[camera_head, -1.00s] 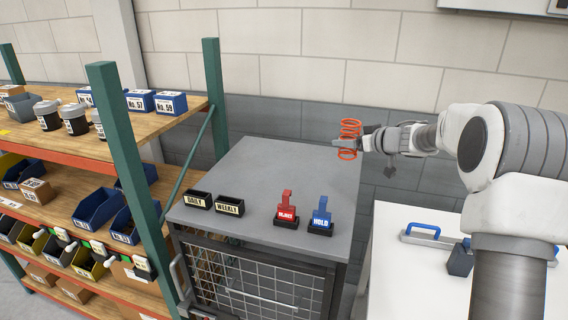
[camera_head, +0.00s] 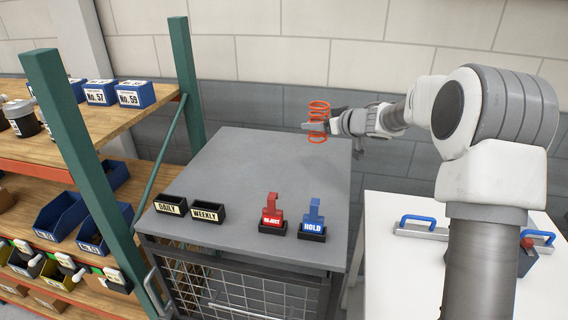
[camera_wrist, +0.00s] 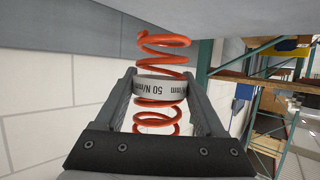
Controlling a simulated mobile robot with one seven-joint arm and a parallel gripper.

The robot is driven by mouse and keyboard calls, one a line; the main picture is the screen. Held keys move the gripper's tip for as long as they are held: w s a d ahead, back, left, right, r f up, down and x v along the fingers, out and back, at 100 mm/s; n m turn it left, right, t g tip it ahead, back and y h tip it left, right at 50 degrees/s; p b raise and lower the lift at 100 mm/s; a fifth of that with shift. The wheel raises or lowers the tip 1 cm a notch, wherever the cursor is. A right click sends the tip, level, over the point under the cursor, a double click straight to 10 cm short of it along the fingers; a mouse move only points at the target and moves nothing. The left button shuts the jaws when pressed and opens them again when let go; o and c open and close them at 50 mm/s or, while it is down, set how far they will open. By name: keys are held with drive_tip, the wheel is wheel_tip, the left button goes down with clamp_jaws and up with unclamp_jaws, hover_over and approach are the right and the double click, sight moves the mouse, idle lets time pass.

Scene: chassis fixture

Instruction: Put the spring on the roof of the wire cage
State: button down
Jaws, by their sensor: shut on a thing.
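The orange coil spring (camera_head: 319,108) is held upright in my gripper (camera_head: 322,126), above the far right part of the wire cage's roof. In the wrist view the spring (camera_wrist: 165,42) has a grey band marked "50 N/mm" around its middle, between the two fingers of my gripper (camera_wrist: 161,88). The wire cage (camera_head: 238,290) has a flat grey roof (camera_head: 255,170) and a mesh front. The spring is apart from the roof, with a gap I cannot measure.
On the roof's front stand the DAILY holder (camera_head: 170,205), the WEEKLY holder (camera_head: 208,212), the red REJECT stand (camera_head: 272,215) and the blue HOLD stand (camera_head: 313,220). The roof's middle and back are clear. A shelf rack post (camera_head: 75,150) is left; a white table (camera_head: 400,270) is right.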

drive_tip(key=s+a+f+b, duration=0.1)
drive_tip(key=a, duration=0.1)
drive_tip(key=s+a+f+b, duration=0.1)
drive_tip(key=s+a+f, duration=0.1)
drive_tip(key=s+a+f+b, duration=0.1)
drive_tip(key=a+f, duration=0.1)
drive_tip(key=a, duration=0.1)
drive_tip(key=shift+s+a+f+b, duration=0.1)
drive_tip(key=shift+s+b, duration=0.2)
drive_tip(key=shift+b, duration=0.1)
wheel_tip(320, 180, down, 4)
drive_tip(key=shift+r+b, duration=0.1)
drive_tip(key=shift+b, duration=0.7)
unclamp_jaws()
